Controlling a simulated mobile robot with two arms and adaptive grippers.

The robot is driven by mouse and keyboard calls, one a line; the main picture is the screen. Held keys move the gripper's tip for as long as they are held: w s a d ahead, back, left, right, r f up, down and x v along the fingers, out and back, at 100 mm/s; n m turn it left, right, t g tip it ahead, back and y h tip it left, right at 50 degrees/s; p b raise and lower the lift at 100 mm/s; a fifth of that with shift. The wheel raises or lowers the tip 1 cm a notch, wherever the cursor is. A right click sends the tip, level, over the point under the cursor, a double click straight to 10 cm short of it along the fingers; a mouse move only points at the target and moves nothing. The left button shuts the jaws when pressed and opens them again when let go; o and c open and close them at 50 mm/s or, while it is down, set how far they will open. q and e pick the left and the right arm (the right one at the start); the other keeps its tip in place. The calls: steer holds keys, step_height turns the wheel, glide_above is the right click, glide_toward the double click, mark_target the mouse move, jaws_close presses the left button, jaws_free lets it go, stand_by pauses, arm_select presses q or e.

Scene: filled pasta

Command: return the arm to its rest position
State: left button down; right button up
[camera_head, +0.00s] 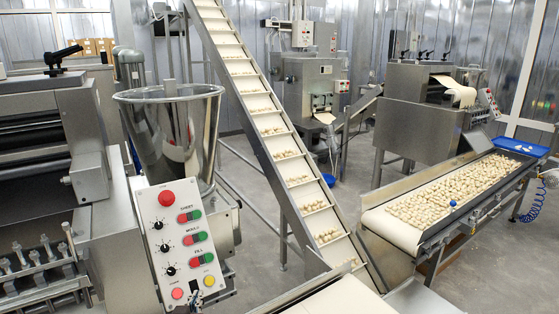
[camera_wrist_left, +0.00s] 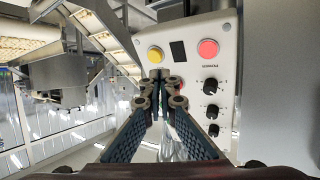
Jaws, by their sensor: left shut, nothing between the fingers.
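My left gripper (camera_head: 195,294) shows only as a small dark tip at the bottom of the head view, in front of the lower part of the white control panel (camera_head: 155,222). In the left wrist view, the gripper (camera_wrist_left: 160,77) has its blue-padded fingers converging to meet at the tips, shut and empty. Beyond the tips is the panel (camera_wrist_left: 222,52) with a yellow button (camera_wrist_left: 155,54), a black square (camera_wrist_left: 178,51) and a red button (camera_wrist_left: 207,49) labelled POWER. I cannot tell the exact gap between tips and panel. My right gripper is not in view.
A steel hopper (camera_head: 170,130) stands behind the panel. An inclined conveyor (camera_head: 262,120) carries pasta pieces down the middle. A belt full of pasta (camera_head: 455,195) is at the right, with machines behind. Grey floor (camera_head: 262,250) shows between hopper and conveyor.

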arm_select(q)
steer(key=s+d+f+m+g, duration=0.1)
steer(key=s+f+g, duration=0.2)
steer(key=s, duration=1)
steer(key=s+d+f+m+g+h, duration=0.1)
steer(key=s+f+g, duration=0.25)
steer(key=s, duration=0.85)
steer(key=s+d+f+m+g, duration=0.1)
steer(key=s+f+g, duration=0.25)
steer(key=s, duration=0.95)
step_height(320, 180, down, 29)
steer(key=s+g+b, duration=0.2)
steer(key=s+a+f+g+b, duration=0.1)
steer(key=s+a+f, duration=0.1)
steer(key=s+f, duration=1.4)
steer(key=shift+s+a+m, duration=0.3)
steer(key=shift+s+a, duration=0.1)
